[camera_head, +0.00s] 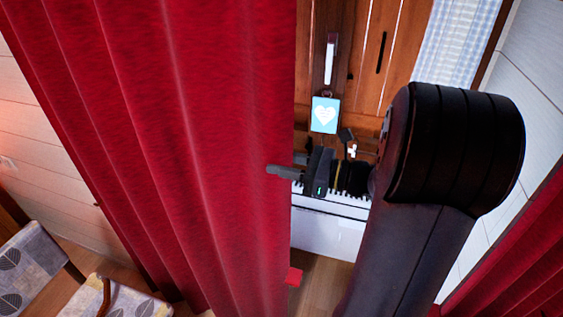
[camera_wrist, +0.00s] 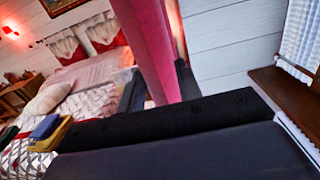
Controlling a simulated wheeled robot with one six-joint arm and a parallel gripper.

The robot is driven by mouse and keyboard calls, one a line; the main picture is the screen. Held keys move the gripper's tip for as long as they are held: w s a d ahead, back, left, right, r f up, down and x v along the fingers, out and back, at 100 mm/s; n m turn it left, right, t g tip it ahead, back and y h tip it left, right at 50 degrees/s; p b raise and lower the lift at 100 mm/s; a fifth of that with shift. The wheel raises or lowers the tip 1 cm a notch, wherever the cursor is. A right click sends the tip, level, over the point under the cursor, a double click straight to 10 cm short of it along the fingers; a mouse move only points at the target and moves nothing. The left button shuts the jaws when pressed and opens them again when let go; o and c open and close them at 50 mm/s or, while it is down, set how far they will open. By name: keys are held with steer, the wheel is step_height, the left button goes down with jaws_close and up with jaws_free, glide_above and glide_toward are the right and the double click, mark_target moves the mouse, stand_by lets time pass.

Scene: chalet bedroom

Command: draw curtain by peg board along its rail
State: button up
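A tall red curtain (camera_head: 215,130) hangs in folds across the left and middle of the head view. Its right edge is beside my gripper (camera_head: 280,170), where one dark finger overlaps the cloth. In the wrist view, a narrow band of the curtain (camera_wrist: 152,45) runs down between the two dark fingers of my gripper (camera_wrist: 160,88). The cloth lies between the fingers, but I cannot tell whether they press on it. A second red curtain (camera_head: 525,265) shows at the lower right of the head view. The rail is out of view, and I can make out no peg board.
Patterned chairs (camera_head: 35,262) stand at the lower left. The wrist view shows a bed (camera_wrist: 90,75) at left and a wooden ledge (camera_wrist: 290,95) at right.

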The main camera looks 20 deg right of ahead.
steer(key=shift+o, duration=1)
steer(key=shift+w+a, duration=0.1)
steer(key=b+v, duration=0.2)
steer(key=v, duration=0.9)
steer(key=shift+a, duration=0.1)
steer(key=shift+p+x, duration=1)
steer(key=shift+x, duration=4.55)
